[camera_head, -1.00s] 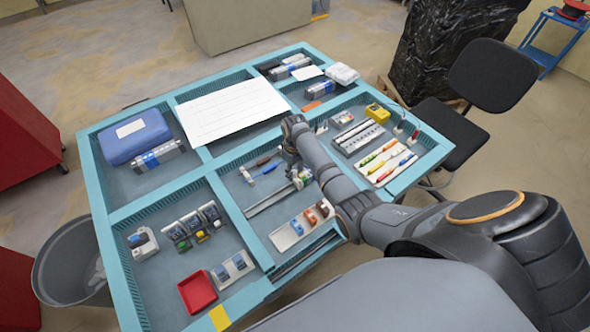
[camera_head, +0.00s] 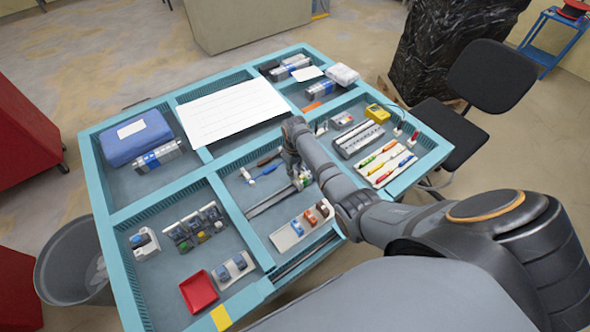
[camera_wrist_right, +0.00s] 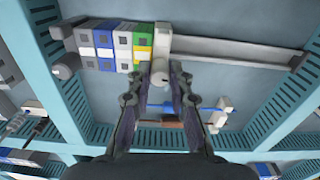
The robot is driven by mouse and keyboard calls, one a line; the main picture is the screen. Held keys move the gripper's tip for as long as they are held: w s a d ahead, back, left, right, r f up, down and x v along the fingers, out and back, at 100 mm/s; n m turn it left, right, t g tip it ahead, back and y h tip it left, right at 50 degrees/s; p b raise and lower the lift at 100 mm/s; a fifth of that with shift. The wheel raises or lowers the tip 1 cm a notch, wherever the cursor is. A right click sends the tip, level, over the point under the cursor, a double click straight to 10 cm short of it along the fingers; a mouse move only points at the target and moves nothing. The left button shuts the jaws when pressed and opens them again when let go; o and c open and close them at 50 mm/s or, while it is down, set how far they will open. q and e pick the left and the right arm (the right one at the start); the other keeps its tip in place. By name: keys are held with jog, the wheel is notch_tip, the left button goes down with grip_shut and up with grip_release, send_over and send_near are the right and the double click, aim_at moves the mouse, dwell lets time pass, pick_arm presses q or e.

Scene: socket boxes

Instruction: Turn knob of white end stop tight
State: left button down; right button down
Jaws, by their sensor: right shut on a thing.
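The white end stop (camera_wrist_right: 162,45) sits on the metal rail (camera_wrist_right: 235,50) in the right wrist view, beside a yellow-green terminal block (camera_wrist_right: 143,45). Its round knob (camera_wrist_right: 159,77) points toward me, between the fingertips of my right gripper (camera_wrist_right: 156,80). The right gripper is shut on that knob. In the head view, my right gripper (camera_head: 291,172) is low over the rail (camera_head: 268,202) in the middle front compartment, and the arm partly hides the end stop. My left gripper is not in view.
Teal dividers (camera_head: 232,218) bound the compartment.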

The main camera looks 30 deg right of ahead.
jog(key=m, duration=0.1)
jog(key=m+p, duration=0.1)
jog(key=shift+r+m, duration=0.25)
jog(key=shift+m, duration=0.15)
jog(key=m+p, duration=0.1)
jog(key=m, duration=0.2)
jog(key=shift+w+f+m+p, duration=0.1)
jog(key=shift+m+p, duration=0.2)
jog(key=shift+p, duration=0.05)
jog(key=m, duration=0.4)
jog(key=shift+m, duration=0.3)
jog(key=m, duration=0.5)
jog(key=shift+w+a, duration=0.1)
jog(key=m, duration=0.4)
jog(key=shift+m, duration=0.4)
jog(key=m, duration=0.4)
jog(key=shift+m, duration=0.3)
jog(key=m, duration=0.4)
jog(key=shift+w, duration=0.1)
jog(key=shift+m, duration=2.4)
